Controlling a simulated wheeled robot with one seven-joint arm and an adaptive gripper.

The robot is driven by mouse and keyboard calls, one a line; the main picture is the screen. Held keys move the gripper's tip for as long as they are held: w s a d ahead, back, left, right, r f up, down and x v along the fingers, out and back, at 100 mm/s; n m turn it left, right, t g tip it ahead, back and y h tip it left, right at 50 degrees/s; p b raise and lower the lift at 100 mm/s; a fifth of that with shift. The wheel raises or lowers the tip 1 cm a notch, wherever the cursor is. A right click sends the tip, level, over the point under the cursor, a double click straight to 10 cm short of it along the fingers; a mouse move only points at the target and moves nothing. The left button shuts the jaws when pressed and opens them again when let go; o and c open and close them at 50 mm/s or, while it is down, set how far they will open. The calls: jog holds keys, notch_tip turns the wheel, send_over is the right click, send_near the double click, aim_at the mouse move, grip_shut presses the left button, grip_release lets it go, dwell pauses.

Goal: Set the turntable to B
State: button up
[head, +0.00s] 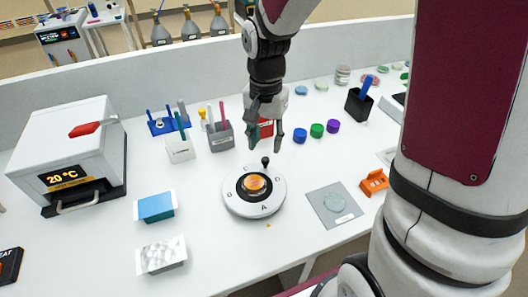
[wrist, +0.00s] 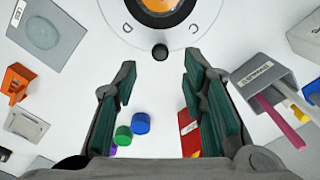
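The turntable (head: 238,204) is a round white disc with a dark ring and an amber centre, on the bench. Letter A is on its front side, facing a small orange mark (head: 268,225) on the bench. A black knob (head: 265,161) stands up at its far rim. The turntable's edge (wrist: 205,30) and the knob (wrist: 160,51) also show in the wrist view, with a letter either side of the knob. Letter B cannot be made out. My gripper (head: 266,144) is open and empty above and behind the knob; its fingertips (wrist: 158,75) point toward the knob, apart from it.
Pen holders (head: 219,136) and a red item (head: 266,129) stand behind the turntable. Blue, green and purple caps (head: 317,130) lie right of my gripper. A grey pad (head: 335,205) and orange rack (head: 374,182) are right. An oven-like box (head: 70,150) and blue block (head: 155,207) are left.

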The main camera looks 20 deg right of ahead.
aim_at(265, 159)
jog(key=shift+f, duration=2.8)
jog(key=shift+c, duration=0.6)
grip_shut()
